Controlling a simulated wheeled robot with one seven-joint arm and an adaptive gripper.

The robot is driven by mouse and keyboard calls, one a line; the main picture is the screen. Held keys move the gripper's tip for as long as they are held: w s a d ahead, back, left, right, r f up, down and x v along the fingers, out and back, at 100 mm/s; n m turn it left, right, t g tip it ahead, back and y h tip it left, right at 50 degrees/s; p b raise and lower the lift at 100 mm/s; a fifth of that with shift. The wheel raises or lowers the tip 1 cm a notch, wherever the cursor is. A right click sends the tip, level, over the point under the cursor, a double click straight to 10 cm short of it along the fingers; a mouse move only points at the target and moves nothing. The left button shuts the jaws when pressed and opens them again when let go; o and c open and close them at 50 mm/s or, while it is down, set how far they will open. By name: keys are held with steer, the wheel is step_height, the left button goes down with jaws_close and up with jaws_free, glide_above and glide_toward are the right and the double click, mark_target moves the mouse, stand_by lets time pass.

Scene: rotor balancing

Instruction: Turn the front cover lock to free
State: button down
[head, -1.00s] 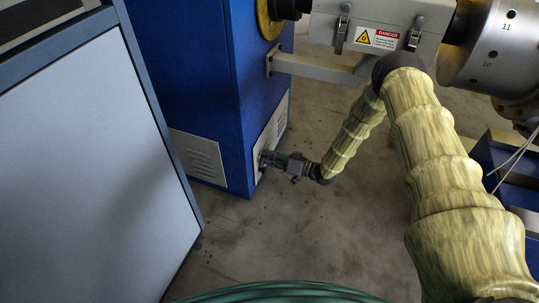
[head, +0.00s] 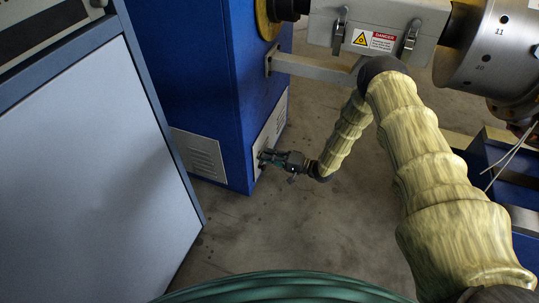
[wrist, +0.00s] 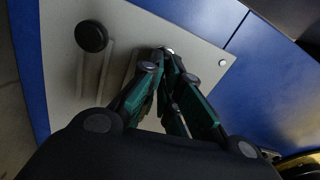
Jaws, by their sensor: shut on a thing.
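The front cover is a light grey plate (head: 274,127) low on the blue machine housing. It also fills the upper part of the wrist view (wrist: 205,32). My gripper (head: 262,157) reaches the plate's lower left part in the head view. In the wrist view my gripper's fingers (wrist: 168,54) come together on a small, shiny cover lock (wrist: 169,49), mostly hidden between the fingertips. Its turn position cannot be read. A round black knob (wrist: 91,36) stands on the plate, left of the fingers and apart from them.
A screw head (wrist: 222,63) sits near the plate's edge. A grey cabinet (head: 95,160) stands at left. A grey box with a danger label (head: 374,40) and the steel rotor (head: 485,50) are above right. A green curved thing (head: 285,288) crosses the bottom. Bare floor (head: 235,235) lies between.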

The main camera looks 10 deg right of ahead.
steer(key=shift+s+f+m, duration=0.1)
steer(key=shift+m, duration=0.5)
steer(key=shift+a, duration=0.1)
steer(key=c, duration=1.6)
jaws_free()
steer(key=shift+c, duration=0.2)
steer(key=shift+d, duration=0.2)
steer(key=v, duration=1.1)
steer(key=shift+s+d, duration=0.25)
steer(key=shift+s, duration=0.05)
